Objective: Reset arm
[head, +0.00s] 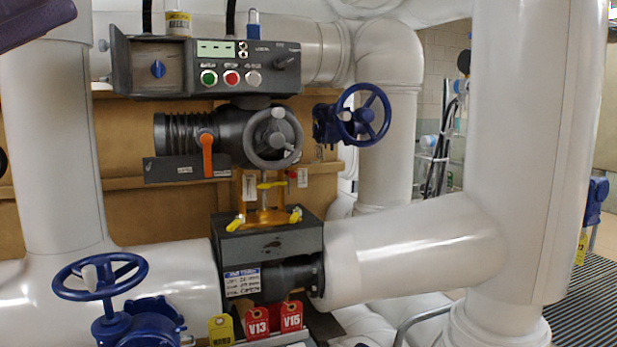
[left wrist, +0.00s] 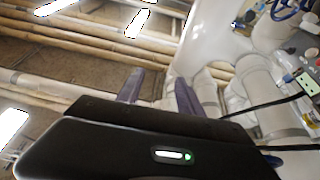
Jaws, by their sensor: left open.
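My left gripper (left wrist: 158,92) shows in the left wrist view with its two purple fingers apart and nothing between them. It points up toward the ceiling pipes, away from the valves. In the head view only a dark purple part of my left arm shows at the top left corner. My right gripper is in neither view. The valve actuator (head: 225,140) has a grey handwheel (head: 273,138) and an orange lever (head: 207,152) that hangs down. The control box (head: 205,65) above it has green, red and white buttons and a selector handle. No gripper touches them.
Blue handwheels stand at the right (head: 363,115) and lower left (head: 100,276). Red tags V13 (head: 257,321) and V15 (head: 291,316) hang low in the middle. Thick white pipes (head: 420,250) surround the valves. A floor grating (head: 590,300) lies at the lower right.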

